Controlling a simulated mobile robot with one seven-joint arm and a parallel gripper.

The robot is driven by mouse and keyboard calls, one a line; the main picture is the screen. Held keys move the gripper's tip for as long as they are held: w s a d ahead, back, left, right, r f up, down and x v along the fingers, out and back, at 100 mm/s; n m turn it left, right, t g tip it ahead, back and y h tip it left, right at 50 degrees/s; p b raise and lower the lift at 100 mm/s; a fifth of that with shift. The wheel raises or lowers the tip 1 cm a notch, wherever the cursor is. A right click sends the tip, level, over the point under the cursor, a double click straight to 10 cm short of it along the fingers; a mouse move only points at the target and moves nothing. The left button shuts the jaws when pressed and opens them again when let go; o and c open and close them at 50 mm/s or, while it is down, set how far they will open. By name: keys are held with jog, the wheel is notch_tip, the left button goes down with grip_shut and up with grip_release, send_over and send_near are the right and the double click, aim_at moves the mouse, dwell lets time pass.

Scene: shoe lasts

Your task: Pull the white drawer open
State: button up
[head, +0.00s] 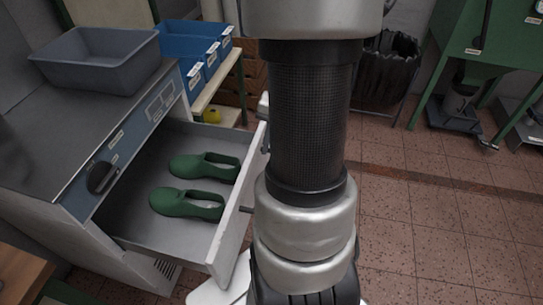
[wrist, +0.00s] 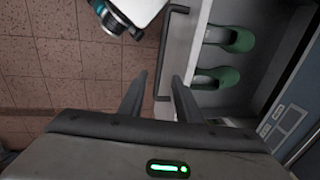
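The white drawer (head: 232,215) is pulled well out of the grey-topped cabinet in the head view, its front standing at the right beside my arm. Two green shoe lasts (head: 188,203) lie inside it. In the wrist view the drawer front (wrist: 186,50) runs down the middle, with its dark bar handle (wrist: 164,55) on the left side of it. My gripper (wrist: 158,77) has its two fingers apart, one on each side of the handle's lower end in the picture. I cannot tell whether they touch it. In the head view my arm hides the gripper and most of the handle.
A grey bin (head: 100,62) stands on the cabinet top (head: 45,140). Blue boxes (head: 190,45) sit on a shelf behind. A black bin (head: 388,70) and a green bench (head: 490,45) stand at the back right. The tiled floor (head: 420,230) at right is clear.

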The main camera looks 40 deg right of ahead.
notch_tip(320, 180, up, 7)
jog(key=s+p, duration=0.1)
jog(key=shift+d, duration=0.4)
jog(key=shift+s+f, duration=0.1)
